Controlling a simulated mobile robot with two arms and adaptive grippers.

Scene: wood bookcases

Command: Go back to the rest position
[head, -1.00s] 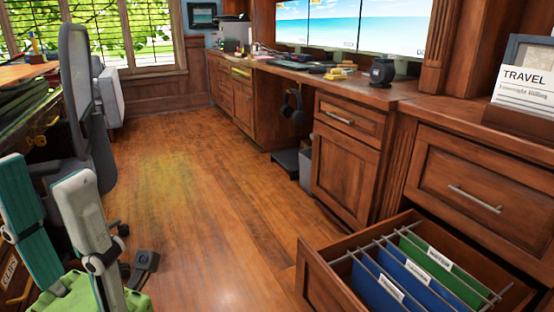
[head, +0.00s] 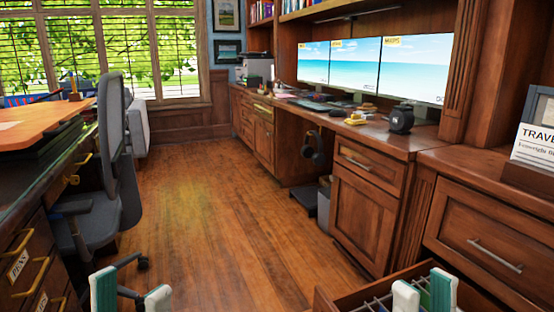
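My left gripper (head: 131,290) shows at the bottom left of the head view, with two white and teal fingertips pointing up. They stand apart with nothing between them. My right gripper (head: 424,290) shows at the bottom right, its two fingertips also apart. It appears in front of the open file drawer (head: 375,292). A bit of the drawer's metal rails and a blue folder shows behind and between the fingers. I see nothing held. The lower parts of both grippers are cut off by the frame.
A grey office chair (head: 112,160) stands at the left beside a dark desk (head: 35,240). Wooden cabinets (head: 365,215) with a long counter run along the right, with monitors (head: 355,66) on top. The wooden floor (head: 215,230) between is clear.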

